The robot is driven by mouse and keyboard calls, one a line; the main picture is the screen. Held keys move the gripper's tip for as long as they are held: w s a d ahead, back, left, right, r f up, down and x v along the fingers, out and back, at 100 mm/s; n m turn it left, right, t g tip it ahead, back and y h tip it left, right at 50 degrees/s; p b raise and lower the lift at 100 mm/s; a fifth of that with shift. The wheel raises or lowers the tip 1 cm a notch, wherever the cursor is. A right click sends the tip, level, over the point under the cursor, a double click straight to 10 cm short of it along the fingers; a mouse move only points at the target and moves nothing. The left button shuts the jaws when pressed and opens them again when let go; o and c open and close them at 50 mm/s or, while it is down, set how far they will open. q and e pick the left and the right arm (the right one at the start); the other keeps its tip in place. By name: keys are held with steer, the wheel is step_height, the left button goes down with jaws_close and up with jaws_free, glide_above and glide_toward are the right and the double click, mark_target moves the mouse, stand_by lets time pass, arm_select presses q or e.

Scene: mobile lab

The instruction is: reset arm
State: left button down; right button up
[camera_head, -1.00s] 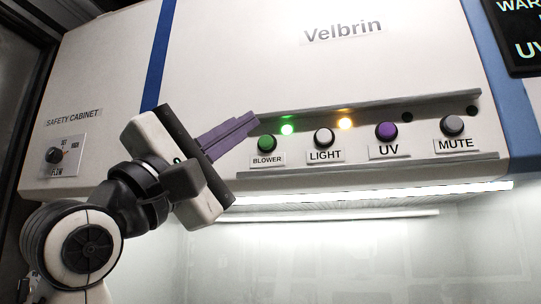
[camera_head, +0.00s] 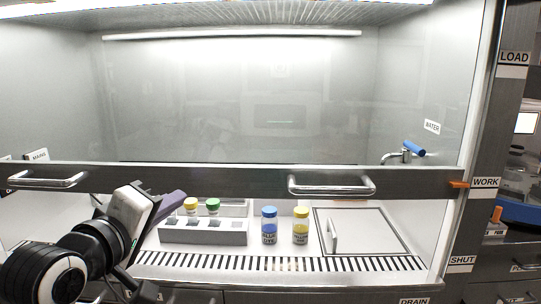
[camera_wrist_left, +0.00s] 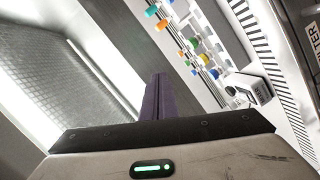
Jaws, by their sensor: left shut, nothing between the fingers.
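My left gripper (camera_head: 176,203) is at the lower left of the head view, in front of the safety cabinet's work area. Its purple fingers are together and hold nothing. They also show in the left wrist view (camera_wrist_left: 157,98), pressed side by side with nothing between them. The left arm comes in from the lower left corner, below the dark sash bar (camera_head: 235,181). My right gripper is not in view.
The sash handle (camera_head: 331,186) juts out. A tap (camera_head: 403,156) is at right.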

arm_select(q)
steer(key=s+a+f+m+g+y, duration=0.15)
steer(key=s+f, duration=0.25)
steer(key=f, duration=0.4)
steer(key=s+f+m+g, duration=0.2)
steer(key=s+f+g, duration=0.15)
steer(key=f, duration=0.45)
steer(key=s+a+f+m+g, duration=0.15)
steer(key=s+f, duration=0.25)
steer(key=f, duration=0.4)
steer(key=s+a+f+m+g+y, duration=0.1)
steer(key=s+f+m+g, duration=0.25)
steer(key=s+f, duration=0.55)
steer(key=s+a+f+m+g+y, duration=0.15)
steer(key=s+f+m, duration=0.3)
steer(key=s, duration=0.85)
steer(key=w+d+f+n+t+h+p, duration=0.1)
steer(key=w+d+f+t+h+p, duration=0.2)
steer(key=d+f, duration=0.4)
steer(key=w+t, duration=0.1)
steer(key=w, duration=0.1)
steer(key=shift+w+d+f, duration=0.25)
steer(key=shift+w+f, duration=0.15)
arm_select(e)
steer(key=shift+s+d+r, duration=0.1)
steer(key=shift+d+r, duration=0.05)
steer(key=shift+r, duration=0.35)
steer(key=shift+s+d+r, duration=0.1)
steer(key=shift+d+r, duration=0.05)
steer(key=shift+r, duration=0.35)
